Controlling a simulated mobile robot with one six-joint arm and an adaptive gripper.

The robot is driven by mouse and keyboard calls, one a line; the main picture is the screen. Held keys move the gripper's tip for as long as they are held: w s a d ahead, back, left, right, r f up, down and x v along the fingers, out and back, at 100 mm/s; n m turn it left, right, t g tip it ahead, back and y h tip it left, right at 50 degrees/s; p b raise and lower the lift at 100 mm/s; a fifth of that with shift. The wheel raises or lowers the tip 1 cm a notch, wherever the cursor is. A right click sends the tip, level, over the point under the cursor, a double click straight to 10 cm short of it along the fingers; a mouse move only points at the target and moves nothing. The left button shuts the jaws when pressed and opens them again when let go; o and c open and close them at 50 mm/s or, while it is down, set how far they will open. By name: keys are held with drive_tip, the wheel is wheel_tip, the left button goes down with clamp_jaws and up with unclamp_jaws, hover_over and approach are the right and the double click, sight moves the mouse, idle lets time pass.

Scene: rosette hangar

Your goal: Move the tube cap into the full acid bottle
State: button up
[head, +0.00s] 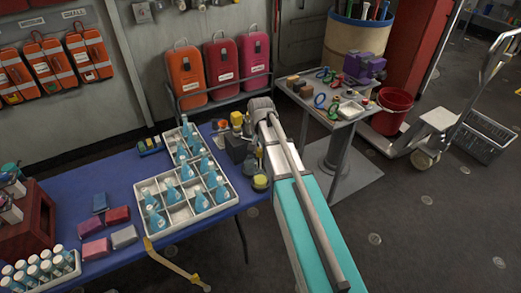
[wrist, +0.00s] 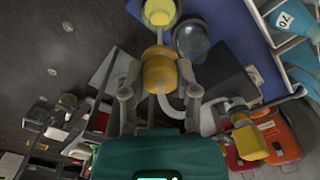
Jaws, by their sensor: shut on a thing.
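In the wrist view my gripper (wrist: 157,88) is shut on a yellow cap-like piece (wrist: 158,70), which I take to be the tube cap. A pale curved tube (wrist: 170,108) shows close to it, partly hidden by a finger. In the head view the yellow piece (head: 248,123) shows at the end of my arm, above the table's right end. A round grey glass vessel (wrist: 192,40) and another yellow top (wrist: 160,12) are close by in the wrist view. The yellow top also shows in the head view (head: 260,182). I cannot tell which vessel is the full acid bottle.
A dark box (head: 237,148) stands near my gripper. White divided trays (head: 143,187) with several blue bottles fill the middle of the blue table (head: 70,190). Another yellow-topped piece (wrist: 248,140) is at the wrist view's right. A cart (head: 345,122) with small items stands right.

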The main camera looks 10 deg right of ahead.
sight(261, 157)
drive_tip(key=shift+f+b, duration=0.6)
drive_tip(key=shift+b, duration=0.05)
idle(0.8)
drive_tip(key=shift+f+b, duration=1.4)
drive_tip(key=shift+f, duration=0.05)
drive_tip(key=shift+f+b, duration=0.5)
drive_tip(key=shift+f+b, duration=1.75)
drive_tip(key=shift+b, duration=0.05)
drive_tip(key=shift+f, duration=0.25)
drive_tip(key=o, duration=0.9)
